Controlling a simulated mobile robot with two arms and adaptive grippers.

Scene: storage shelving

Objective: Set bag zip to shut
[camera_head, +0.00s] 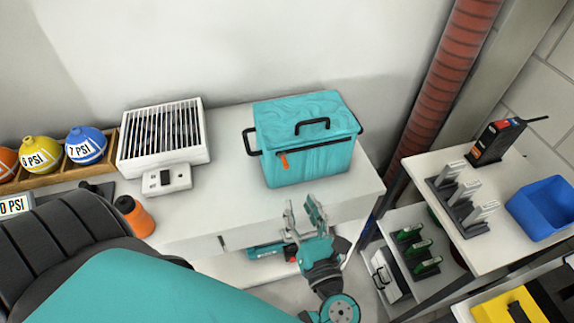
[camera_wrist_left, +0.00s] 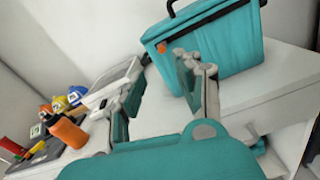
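The teal bag (camera_head: 308,140) stands upright on the white shelf top, with a black handle on its top and another on its left side. Its orange zip pull (camera_head: 283,161) hangs at the left of the front face, near the upper edge. In the left wrist view the bag (camera_wrist_left: 220,48) is at upper right, with the orange pull (camera_wrist_left: 161,48) at its left corner. My left gripper (camera_head: 303,210) is open and empty, in front of and below the bag, apart from it. Its open fingers also show in the left wrist view (camera_wrist_left: 160,85). My right gripper is not in view.
A white grille box (camera_head: 162,135) stands left of the bag, with an orange bottle (camera_head: 135,216) nearer me. Labelled balls (camera_head: 85,146) sit in a wooden rack at far left. A red ribbed pipe (camera_head: 440,80) and a second shelf with a blue bin (camera_head: 543,207) are at right.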

